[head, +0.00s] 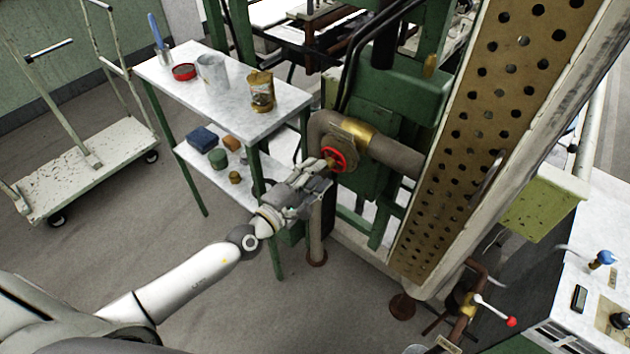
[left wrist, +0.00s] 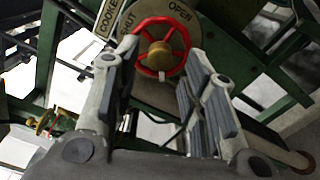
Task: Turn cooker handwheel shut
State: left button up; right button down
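The red cooker handwheel (head: 334,159) sits on a brass valve on a thick pipe, in front of a green frame. My left gripper (head: 325,172) is right at the handwheel in the head view. In the left wrist view its two fingers (left wrist: 162,75) stand apart, one on each side of the wheel's lower part, with nothing gripped between them. Whether a fingertip touches the rim I cannot tell. My right gripper is not in view.
A white-topped table (head: 215,110) with a mug, a tin and a red dish stands left of the valve. A tall perforated panel (head: 480,140) rises to the right. A white cart (head: 85,165) stands far left. The floor between is clear.

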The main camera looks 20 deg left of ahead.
aim_at(330, 162)
pick_arm(q)
jog(key=shift+w+d+n+b, duration=0.2)
jog(key=shift+w+n, duration=0.3)
jog(key=shift+n, duration=1.85)
jog(key=shift+w+d+n+b, duration=0.2)
jog(key=shift+w+n, duration=0.25)
jog(key=shift+n, duration=1.85)
jog(key=shift+w+d+n+b, duration=0.2)
jog(key=shift+w+n, duration=0.3)
jog(key=shift+n, duration=1.85)
grip_shut()
jog(key=m+p, duration=0.7)
jog(key=m, duration=1.8)
jog(key=shift+s+p, duration=0.1)
jog(key=shift+p, duration=0.2)
grip_release()
